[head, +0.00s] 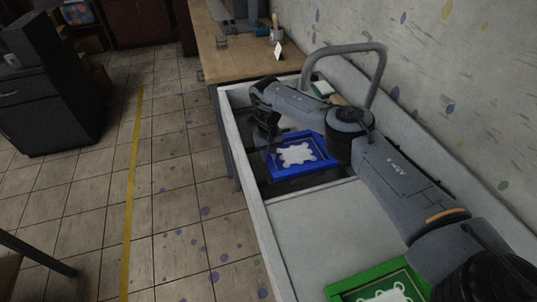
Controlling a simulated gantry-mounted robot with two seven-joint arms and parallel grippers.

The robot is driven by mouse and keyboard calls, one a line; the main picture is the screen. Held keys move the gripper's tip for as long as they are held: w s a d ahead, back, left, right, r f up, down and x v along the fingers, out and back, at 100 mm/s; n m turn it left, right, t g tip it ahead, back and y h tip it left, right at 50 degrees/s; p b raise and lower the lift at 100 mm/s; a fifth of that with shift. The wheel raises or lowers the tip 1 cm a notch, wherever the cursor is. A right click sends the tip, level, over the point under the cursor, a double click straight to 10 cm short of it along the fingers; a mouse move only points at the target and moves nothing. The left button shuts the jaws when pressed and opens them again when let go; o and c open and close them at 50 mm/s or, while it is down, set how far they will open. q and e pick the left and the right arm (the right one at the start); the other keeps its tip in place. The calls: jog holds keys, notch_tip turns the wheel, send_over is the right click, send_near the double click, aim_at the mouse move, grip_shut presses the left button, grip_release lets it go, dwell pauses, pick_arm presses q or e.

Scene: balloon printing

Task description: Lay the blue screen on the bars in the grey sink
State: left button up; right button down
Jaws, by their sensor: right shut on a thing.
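The blue screen (279,165), a blue frame with a pale splat-shaped print in its middle, is over the opening of the grey sink (240,150). Dark bars (310,180) show just below its near edge. My right gripper (270,147) is at the screen's far left edge and is shut on it. The screen looks about flat; whether it touches the bars I cannot tell. My left gripper is not in view.
A green screen (345,288) lies on the sink's near flat part. A curved grey tap (345,48) arches over the sink. A wooden table (235,62) with cups and tools stands beyond.

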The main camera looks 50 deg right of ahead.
jog(key=shift+f, duration=0.2)
dwell(0.3)
jog(key=c, duration=0.8)
grip_release()
jog(key=shift+r, duration=0.1)
